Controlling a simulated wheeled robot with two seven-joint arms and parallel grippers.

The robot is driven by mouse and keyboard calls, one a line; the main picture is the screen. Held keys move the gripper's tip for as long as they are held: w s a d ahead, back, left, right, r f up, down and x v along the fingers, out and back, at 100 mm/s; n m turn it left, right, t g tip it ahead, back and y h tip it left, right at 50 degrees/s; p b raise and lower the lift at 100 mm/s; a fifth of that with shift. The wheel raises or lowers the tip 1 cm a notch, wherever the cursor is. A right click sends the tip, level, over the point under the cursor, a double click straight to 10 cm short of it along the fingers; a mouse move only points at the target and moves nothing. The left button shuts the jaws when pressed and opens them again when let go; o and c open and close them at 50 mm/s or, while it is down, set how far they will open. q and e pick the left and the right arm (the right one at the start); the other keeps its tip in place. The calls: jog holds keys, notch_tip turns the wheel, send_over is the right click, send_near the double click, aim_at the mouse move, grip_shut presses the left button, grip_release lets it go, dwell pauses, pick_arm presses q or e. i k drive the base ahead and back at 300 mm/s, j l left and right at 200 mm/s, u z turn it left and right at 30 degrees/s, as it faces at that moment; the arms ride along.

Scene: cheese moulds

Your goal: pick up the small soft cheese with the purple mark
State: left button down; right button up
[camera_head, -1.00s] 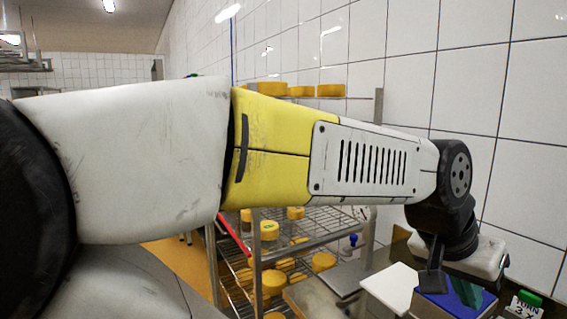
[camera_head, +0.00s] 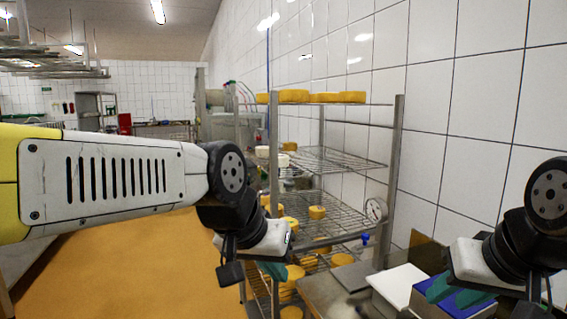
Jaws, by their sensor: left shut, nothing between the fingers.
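I cannot make out a purple mark on any cheese. My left gripper (camera_head: 275,271) is shut and empty, with teal fingers, in front of the rack's lower left part. My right gripper (camera_head: 458,292) is at the lower right, over a blue-topped block; its teal fingers look apart, with nothing seen between them.
A round dial (camera_head: 376,210) is by the rack's right post. Yellow cheeses (camera_head: 293,96) line the top shelf. Orange floor (camera_head: 130,270) lies open at left.

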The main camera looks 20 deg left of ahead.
aim_at(282, 159)
jog(key=i+u, duration=0.15)
jog(key=u, duration=0.5)
